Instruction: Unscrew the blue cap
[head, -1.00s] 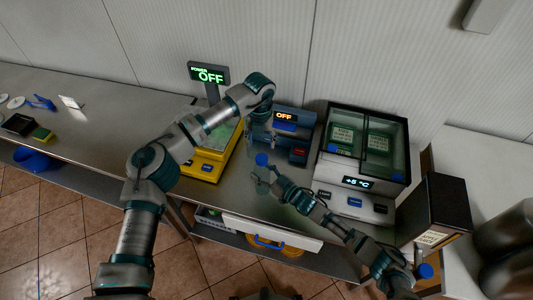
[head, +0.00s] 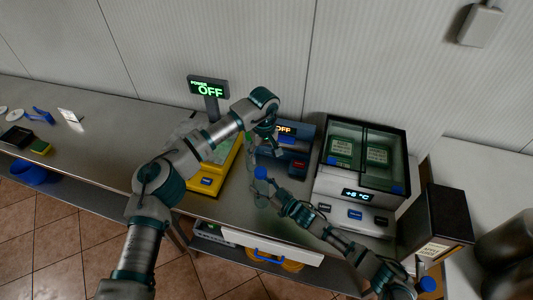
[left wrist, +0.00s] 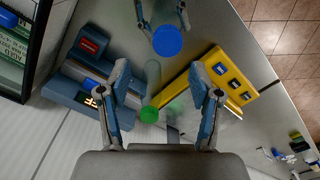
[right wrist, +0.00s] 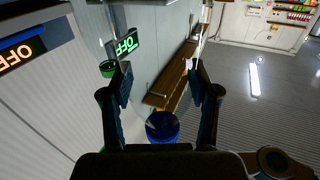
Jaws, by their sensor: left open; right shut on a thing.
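The blue cap (head: 261,173) tops a clear bottle held upright in my right gripper (head: 264,197), above the counter's front part. In the left wrist view the cap (left wrist: 167,41) is a round blue disc beyond my left fingertips, with the right fingers beside it. In the right wrist view the cap (right wrist: 162,126) shows between the fingers of my right gripper (right wrist: 160,85); the clear body is hard to make out. My left gripper (left wrist: 163,80) is open and empty, pointing down behind the cap and apart from it. It also shows in the head view (head: 270,143).
A green-capped clear bottle (left wrist: 149,114) stands on the counter near my left fingers. A yellow scale (head: 232,160), a blue device reading OFF (head: 271,152) and a glass-topped cooler (head: 350,208) stand close around. A dark box (head: 437,218) is at right.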

